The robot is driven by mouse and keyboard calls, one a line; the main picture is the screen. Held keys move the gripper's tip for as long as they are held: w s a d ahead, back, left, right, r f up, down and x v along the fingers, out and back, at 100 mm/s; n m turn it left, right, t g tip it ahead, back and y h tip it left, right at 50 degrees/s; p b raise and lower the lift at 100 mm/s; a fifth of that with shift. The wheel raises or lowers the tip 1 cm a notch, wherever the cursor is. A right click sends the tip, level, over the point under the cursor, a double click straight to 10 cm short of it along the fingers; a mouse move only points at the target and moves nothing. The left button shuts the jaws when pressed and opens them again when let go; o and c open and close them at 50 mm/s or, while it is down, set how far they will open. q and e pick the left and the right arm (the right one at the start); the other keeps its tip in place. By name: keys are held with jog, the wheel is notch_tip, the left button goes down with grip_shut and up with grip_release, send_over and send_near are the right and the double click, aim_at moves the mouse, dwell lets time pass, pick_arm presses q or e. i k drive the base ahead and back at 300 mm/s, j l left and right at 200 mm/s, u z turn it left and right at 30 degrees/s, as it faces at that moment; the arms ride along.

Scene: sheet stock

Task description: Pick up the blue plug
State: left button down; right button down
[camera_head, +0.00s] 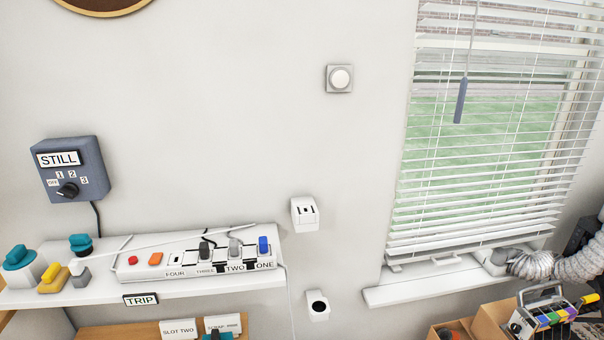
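The blue plug (263,244) stands upright at the right end of a white power strip (130,272), by the label ONE. The strip lies on a white shelf (190,288) against the wall. A grey plug (235,247) stands to its left by the label TWO, and a dark plug (205,249) by the label THREE. Neither of my grippers shows in the head view.
A blue-grey control box (74,175) marked STILL hangs above the shelf. Teal-topped objects (19,257) and a yellow block (54,277) stand at the shelf's left. White wall outlets (304,214) are right of the strip. Boxes (493,321) stand below the window.

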aim_at(263, 243)
jog(key=j+z, duration=0.4)
jog(key=k+j+z, duration=0.1)
jog(key=j+z, duration=0.3)
jog(key=k+j+z, duration=0.15)
jog(key=j+z, duration=0.25)
jog(key=j, duration=0.1)
